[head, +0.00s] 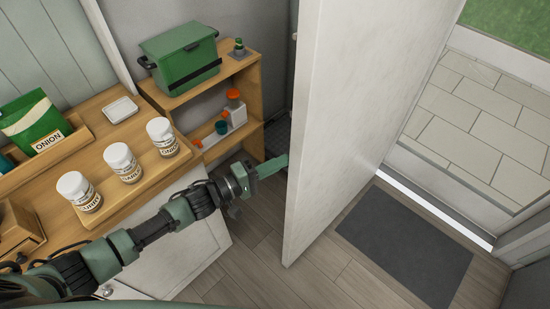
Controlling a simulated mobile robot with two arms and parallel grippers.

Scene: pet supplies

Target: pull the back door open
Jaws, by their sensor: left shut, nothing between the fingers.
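The back door (345,110) is a white panel standing ajar in the middle of the head view, with an open gap to its right onto paving outside. My left gripper (277,165) is at the door's left face, near its lower left edge. Its fingers are shut with nothing between them. The fingertips are close to the panel; I cannot tell whether they touch it. No door handle shows clearly. My right gripper is not in view.
A wooden counter (95,108) with several white jars stands at the left. A wooden shelf (252,100) holding a green box (182,62) stands behind my arm. A dark mat (405,245) lies on the floor right of the door. Stone paving (480,115) lies beyond the threshold.

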